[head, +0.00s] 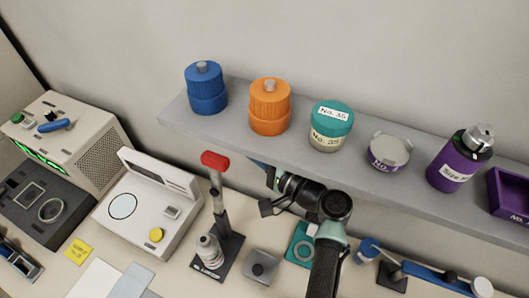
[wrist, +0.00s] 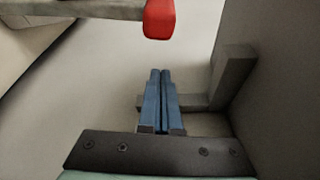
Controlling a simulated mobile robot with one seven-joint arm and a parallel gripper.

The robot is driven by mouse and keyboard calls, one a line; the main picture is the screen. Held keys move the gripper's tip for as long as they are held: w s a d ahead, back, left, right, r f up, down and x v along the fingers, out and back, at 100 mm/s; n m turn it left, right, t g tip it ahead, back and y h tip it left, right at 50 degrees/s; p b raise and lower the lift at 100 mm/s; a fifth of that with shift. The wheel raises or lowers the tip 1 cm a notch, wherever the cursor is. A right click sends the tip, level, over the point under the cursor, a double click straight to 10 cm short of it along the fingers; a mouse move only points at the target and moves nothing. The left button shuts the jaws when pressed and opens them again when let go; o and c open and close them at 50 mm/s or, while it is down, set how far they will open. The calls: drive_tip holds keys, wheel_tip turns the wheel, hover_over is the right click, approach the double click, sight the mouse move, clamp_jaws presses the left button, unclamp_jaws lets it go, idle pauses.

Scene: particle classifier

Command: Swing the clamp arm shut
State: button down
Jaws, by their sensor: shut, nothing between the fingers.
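The clamp arm (head: 219,192) is a grey lever with a red grip (head: 214,160), standing upright on a dark base (head: 217,257). A small white bottle (head: 209,251) stands on the base beside the lever. In the wrist view the red grip (wrist: 159,20) is at the top, just beyond and apart from my fingertips. My gripper (wrist: 162,72) has its blue fingers pressed together and empty. In the head view it is right of the red grip, by the shelf's front edge, partly hidden by my arm.
The grey shelf (head: 375,160) above holds several jars and bottles. A white scale-like device (head: 148,207) stands left of the clamp. A small grey block (head: 260,265) and a teal plate (head: 300,243) lie to the right. A grey angled piece (wrist: 235,75) is right of my fingers.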

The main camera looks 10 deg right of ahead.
drive_tip(key=s, duration=0.1)
drive_tip(key=s+a+p, duration=0.1)
drive_tip(key=s+a, duration=0.1)
drive_tip(key=shift+s+r+p, duration=0.1)
drive_tip(key=shift+r+p, duration=0.2)
drive_tip(key=shift+p, duration=0.1)
drive_tip(key=shift+s+f+b, duration=0.1)
drive_tip(key=shift+b, duration=0.25)
